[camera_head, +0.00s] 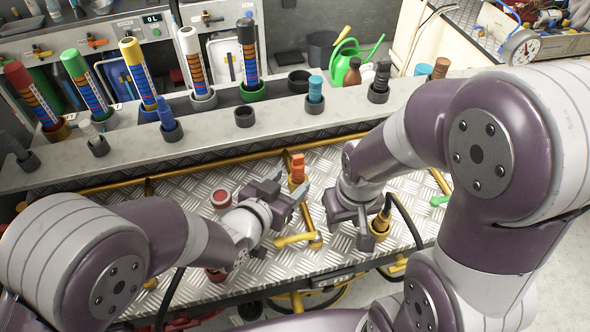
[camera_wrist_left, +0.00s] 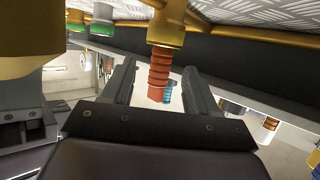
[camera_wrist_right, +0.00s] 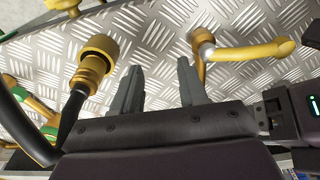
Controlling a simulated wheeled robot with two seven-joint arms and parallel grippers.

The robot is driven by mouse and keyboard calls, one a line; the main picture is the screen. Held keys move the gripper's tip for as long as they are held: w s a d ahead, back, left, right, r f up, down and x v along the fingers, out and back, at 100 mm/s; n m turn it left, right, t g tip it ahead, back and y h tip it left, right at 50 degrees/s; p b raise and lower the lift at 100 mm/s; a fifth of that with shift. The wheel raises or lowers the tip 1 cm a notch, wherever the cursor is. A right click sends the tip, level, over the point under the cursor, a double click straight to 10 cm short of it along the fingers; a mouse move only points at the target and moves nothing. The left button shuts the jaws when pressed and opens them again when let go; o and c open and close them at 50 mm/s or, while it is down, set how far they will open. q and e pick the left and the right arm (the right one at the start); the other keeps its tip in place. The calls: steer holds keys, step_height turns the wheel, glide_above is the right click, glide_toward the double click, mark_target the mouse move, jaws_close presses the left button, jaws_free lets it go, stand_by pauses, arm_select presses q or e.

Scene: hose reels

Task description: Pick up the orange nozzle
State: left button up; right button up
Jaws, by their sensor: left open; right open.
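The orange nozzle (camera_head: 297,165) stands upright in a brass fitting on the metal tread-plate table. My left gripper (camera_head: 283,193) is open beside it. In the left wrist view the nozzle (camera_wrist_left: 159,72) shows as a ribbed orange-red piece between the two spread fingers (camera_wrist_left: 160,90); I cannot tell if either finger touches it. My right gripper (camera_head: 350,222) is open and empty to the right, low over the table. In the right wrist view its fingers (camera_wrist_right: 158,85) have only bare plate between them.
A yellow-handled valve (camera_head: 298,240) stands between my grippers. A brass fitting with a black hose (camera_head: 381,222) is near my right gripper. A red-topped round part (camera_head: 221,198) lies left of my left gripper. Yellow pipe runs behind, before a grey shelf (camera_head: 215,148) of tubes.

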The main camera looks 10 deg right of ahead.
mark_target(302, 164)
arm_select(q)
steer(key=w+d, duration=0.4)
steer(key=shift+w+d+f+p, duration=0.15)
steer(key=shift+w+p, duration=0.2)
arm_select(e)
steer(key=shift+r, duration=0.45)
arm_select(q)
steer(key=shift+w+f, duration=0.15)
steer(key=shift+w, duration=0.05)
arm_select(e)
steer(key=shift+w+f, duration=0.1)
steer(key=shift+w, duration=0.05)
arm_select(q)
steer(key=shift+s, duration=0.1)
steer(key=c, duration=0.7)
jaws_close()
